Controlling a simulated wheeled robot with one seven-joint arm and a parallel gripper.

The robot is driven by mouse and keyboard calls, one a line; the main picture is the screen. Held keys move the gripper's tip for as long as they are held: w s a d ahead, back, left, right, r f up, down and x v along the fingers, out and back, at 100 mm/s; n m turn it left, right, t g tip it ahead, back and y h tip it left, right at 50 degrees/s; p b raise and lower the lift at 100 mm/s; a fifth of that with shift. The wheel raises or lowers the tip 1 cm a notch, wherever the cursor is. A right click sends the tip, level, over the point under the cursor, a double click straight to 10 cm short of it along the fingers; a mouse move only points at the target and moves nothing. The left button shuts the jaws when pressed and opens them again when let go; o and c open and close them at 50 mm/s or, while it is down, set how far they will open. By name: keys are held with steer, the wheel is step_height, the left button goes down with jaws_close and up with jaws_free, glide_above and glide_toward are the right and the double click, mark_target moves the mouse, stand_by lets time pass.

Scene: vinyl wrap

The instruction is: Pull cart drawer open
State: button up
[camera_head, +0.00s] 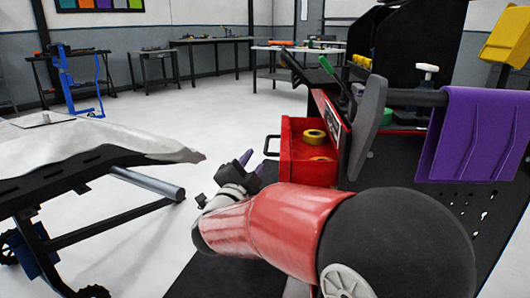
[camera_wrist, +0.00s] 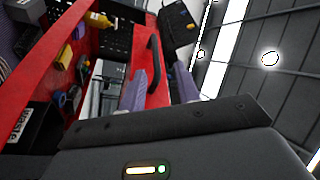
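The red cart drawer (camera_head: 308,172) stands out from the cart in the head view, with its inside showing and yellow tape rolls (camera_head: 314,137) in it. Its black handle (camera_head: 268,146) sticks out on the left side. My gripper (camera_head: 254,162) is close to the handle, slightly lower and to the left in that view. In the wrist view, the purple fingers (camera_wrist: 160,90) are spread apart, and the handle (camera_wrist: 154,64) shows between and beyond them. I see no grip on it; whether a finger touches it I cannot tell. The drawer's red front (camera_wrist: 156,94) is partly behind the fingers.
A purple vinyl sheet (camera_head: 474,130) hangs over a bar right of the cart. A work stand with a white cover (camera_head: 80,145) is at left. Open floor (camera_head: 225,110) lies between them. Benches (camera_head: 215,42) stand along the back wall.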

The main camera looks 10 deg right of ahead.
mark_target(266, 146)
steer(key=shift+m+h, duration=0.6)
steer(key=shift+h, duration=0.1)
steer(key=x, duration=0.7)
steer(key=shift+w+d+f, duration=0.15)
steer(key=shift+d+f, duration=0.1)
steer(key=shift+d, duration=0.25)
steer(key=shift+c, duration=0.3)
jaws_close()
